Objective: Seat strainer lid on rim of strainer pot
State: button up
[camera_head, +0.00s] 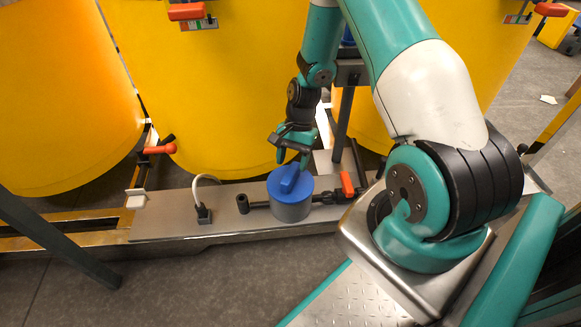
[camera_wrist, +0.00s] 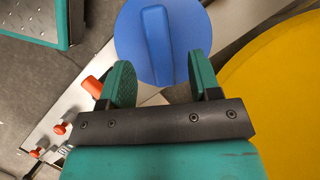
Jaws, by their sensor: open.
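The strainer lid (camera_head: 291,184) is a blue disc with a raised bar handle across its top. It lies on top of the grey cylindrical strainer pot (camera_head: 292,211) on the skid and covers its opening; I cannot tell whether it is fully down on the rim. In the wrist view the lid (camera_wrist: 163,42) fills the top middle and hides the pot. My gripper (camera_head: 291,157) is open just above the lid, near the handle. In the wrist view my gripper's two teal fingers (camera_wrist: 161,80) stand apart at the lid's near edge, holding nothing.
A dark pipe (camera_head: 258,205) runs along the metal skid plate (camera_head: 165,219) through the pot's position. A red-handled valve (camera_head: 347,184) stands just right of the pot. A white hose (camera_head: 207,180) rises at left. Large yellow tanks (camera_head: 215,90) stand close behind.

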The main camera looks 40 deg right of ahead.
jog(key=p+v, duration=0.4)
jog(key=v, duration=0.8)
jog(key=shift+r+p, duration=0.35)
jog(key=shift+r, duration=0.05)
jog(key=s+a+r+n+t, duration=0.1)
jog(key=s+a+r+n, duration=0.2)
jog(key=a+r+n, duration=1.05)
jog(key=s+a+r+n+t, duration=0.1)
jog(key=s+a+r+n, duration=0.5)
jog(key=s+a+r, duration=0.85)
notch_tip(320, 180, up, 36)
jog(key=s+d+p, duration=0.1)
jog(key=p, duration=3.7)
jog(key=shift+s+d, duration=0.2)
jog(key=shift+d, duration=0.1)
